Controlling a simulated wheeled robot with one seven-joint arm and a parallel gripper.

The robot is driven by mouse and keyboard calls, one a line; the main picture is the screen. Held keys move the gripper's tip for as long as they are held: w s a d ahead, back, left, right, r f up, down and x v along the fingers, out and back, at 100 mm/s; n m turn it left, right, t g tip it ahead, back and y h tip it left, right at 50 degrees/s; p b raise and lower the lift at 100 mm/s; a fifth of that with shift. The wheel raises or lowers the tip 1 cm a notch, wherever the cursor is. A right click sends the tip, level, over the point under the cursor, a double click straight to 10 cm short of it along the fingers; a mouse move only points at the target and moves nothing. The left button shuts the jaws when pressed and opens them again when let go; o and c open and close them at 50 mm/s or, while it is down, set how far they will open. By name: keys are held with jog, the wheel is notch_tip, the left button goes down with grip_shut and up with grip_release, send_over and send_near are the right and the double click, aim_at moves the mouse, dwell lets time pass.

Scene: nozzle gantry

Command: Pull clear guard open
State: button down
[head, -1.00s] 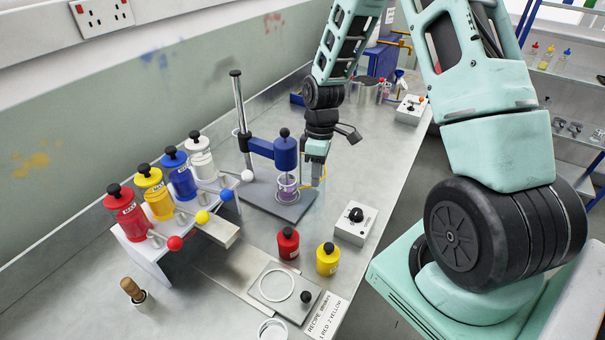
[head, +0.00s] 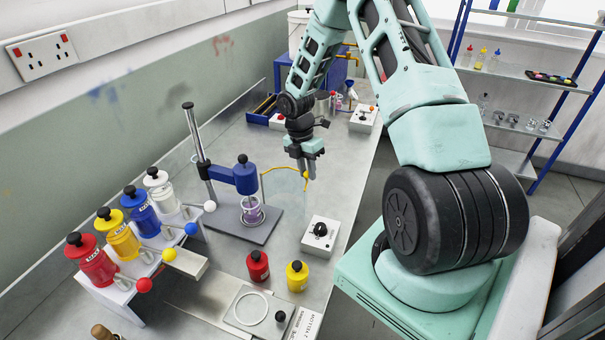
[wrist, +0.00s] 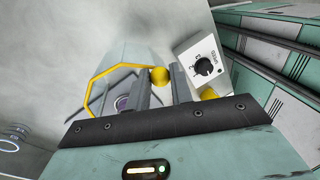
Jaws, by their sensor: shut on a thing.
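The clear guard (head: 287,190) is a see-through panel with a yellow wire frame. In the head view it stands out to the right of the blue mixer stand (head: 245,176), apart from the cup of purple liquid (head: 252,212). My gripper (head: 306,173) is shut on the guard's yellow knob at the frame's right end. In the wrist view the yellow knob (wrist: 160,75) sits between the fingers of my gripper (wrist: 161,82), and the yellow frame (wrist: 100,79) runs off to the left. The guard's hinge is not clearly visible.
A white dial box (head: 320,233) stands in front of the guard. Red (head: 258,266) and yellow (head: 297,276) bottles stand nearer. A rack of several coloured bottles (head: 122,236) is on the left. Another switch box (head: 363,118) stands farther back.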

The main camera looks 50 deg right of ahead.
jog(key=shift+w+d+n+p, duration=0.45)
jog(key=shift+w+d+n, duration=0.75)
jog(key=shift+d+n, duration=0.2)
jog(key=c, duration=1.2)
grip_release()
jog(key=shift+c, duration=0.2)
jog(key=shift+r, duration=0.1)
jog(key=w+r+b, duration=0.1)
jog(key=r+b, duration=0.1)
jog(key=r, duration=0.6)
jog(key=w+a+r+b, duration=0.1)
jog(key=w+r+b, duration=0.1)
jog(key=r, duration=0.7)
jog(key=shift+w+a, duration=0.1)
